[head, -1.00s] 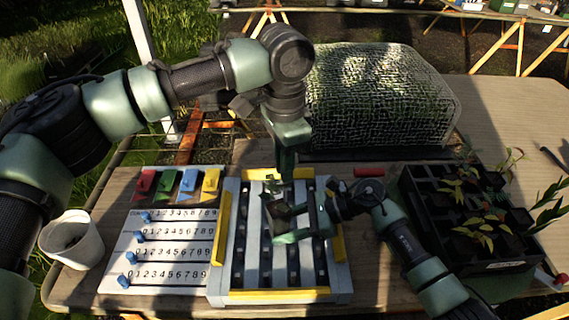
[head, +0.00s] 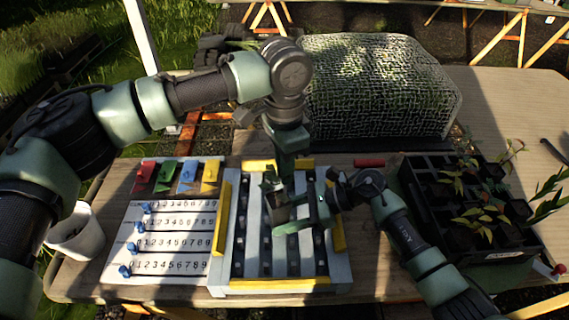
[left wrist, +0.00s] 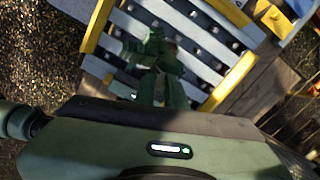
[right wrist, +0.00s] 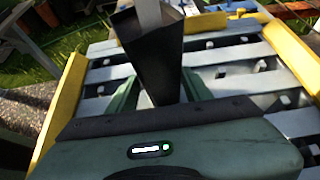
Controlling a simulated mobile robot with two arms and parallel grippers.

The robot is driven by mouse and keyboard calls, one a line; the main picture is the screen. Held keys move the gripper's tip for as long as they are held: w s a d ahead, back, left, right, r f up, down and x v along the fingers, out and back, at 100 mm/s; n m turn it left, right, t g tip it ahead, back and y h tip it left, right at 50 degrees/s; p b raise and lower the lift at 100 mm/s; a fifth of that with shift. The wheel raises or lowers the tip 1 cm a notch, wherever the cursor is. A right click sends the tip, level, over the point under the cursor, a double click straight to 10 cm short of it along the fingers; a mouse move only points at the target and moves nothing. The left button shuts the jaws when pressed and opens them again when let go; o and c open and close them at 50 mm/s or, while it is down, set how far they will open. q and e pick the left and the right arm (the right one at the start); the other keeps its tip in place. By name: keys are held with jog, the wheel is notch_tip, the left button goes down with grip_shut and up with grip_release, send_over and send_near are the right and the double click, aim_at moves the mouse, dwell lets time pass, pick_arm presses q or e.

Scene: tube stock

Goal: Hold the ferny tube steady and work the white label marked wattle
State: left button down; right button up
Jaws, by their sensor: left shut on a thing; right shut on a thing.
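A black tube (right wrist: 152,55) stands between the fingers of my right gripper (right wrist: 158,98), which is shut on it. In the head view the tube (head: 278,208) is above the slatted rack, slightly tilted. A pale strip (right wrist: 148,12), likely the white label, rises from the tube's mouth; its writing cannot be read. My left gripper (head: 275,183) is shut just above the tube, and what it holds is mostly hidden, likely the label. In the left wrist view its fingers (left wrist: 160,62) meet over the rack. Ferny leaves are hard to separate from the green fingers.
The slatted rack (head: 341,270) with yellow edges lies under both grippers. A number board (head: 170,225) with coloured tags and blue pegs is left, beside a white cup (head: 75,238). A black plant crate (head: 495,255) stands right. A mesh-covered box (head: 380,85) is behind.

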pick_arm(q)
jog(key=shift+f, duration=0.9)
jog(key=shift+f, duration=0.3)
jog(key=c, duration=1.4)
grip_release()
jog(key=shift+r, duration=0.1)
notch_tip(320, 180, up, 12)
jog(key=shift+f, duration=0.1)
pick_arm(e)
jog(key=o, duration=1)
